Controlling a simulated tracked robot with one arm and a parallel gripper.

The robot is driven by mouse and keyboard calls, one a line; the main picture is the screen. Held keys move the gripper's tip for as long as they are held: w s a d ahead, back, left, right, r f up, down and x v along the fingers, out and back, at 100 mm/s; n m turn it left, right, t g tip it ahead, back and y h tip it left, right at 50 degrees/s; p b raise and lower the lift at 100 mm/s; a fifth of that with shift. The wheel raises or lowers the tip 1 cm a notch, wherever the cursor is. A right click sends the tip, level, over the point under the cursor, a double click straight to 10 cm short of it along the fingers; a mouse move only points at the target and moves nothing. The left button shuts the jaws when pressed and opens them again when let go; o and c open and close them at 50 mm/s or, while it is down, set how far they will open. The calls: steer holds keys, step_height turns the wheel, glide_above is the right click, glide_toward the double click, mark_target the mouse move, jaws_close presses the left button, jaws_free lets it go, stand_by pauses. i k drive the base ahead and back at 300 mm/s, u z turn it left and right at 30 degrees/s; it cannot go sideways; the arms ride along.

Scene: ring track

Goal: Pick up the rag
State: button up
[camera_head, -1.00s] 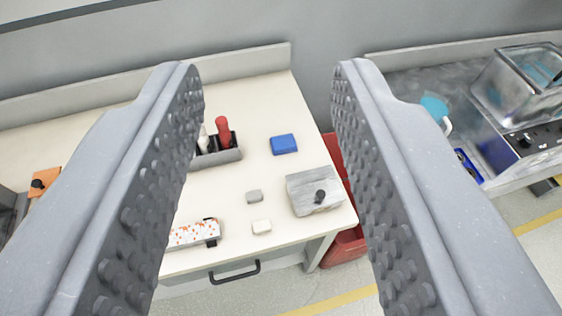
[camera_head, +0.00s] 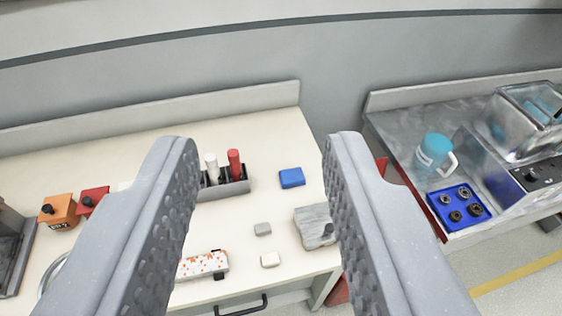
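A small blue block-like piece (camera_head: 291,178) lies on the cream table, towards its right side. It may be the rag, but I cannot tell for sure. A white piece with orange spots (camera_head: 203,265) and a dark clip-like part lies near the front edge; it could also be cloth. My gripper (camera_head: 262,150) is open and empty, with its two fingers wide apart in the foreground. In the picture, the blue piece shows between the fingers, close to the right one. My gripper is not touching anything that I can see.
The cream table (camera_head: 275,125) holds a grey holder (camera_head: 224,187) with a white and a red marker, two small blocks, a grey box (camera_head: 315,226), and orange and red boxes at left. A metal bench at right holds a blue mug (camera_head: 433,150) and a blue tray (camera_head: 440,188).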

mark_target(293, 177)
steer(key=u, duration=0.25)
steer(key=i, duration=1)
steer(key=u, duration=0.25)
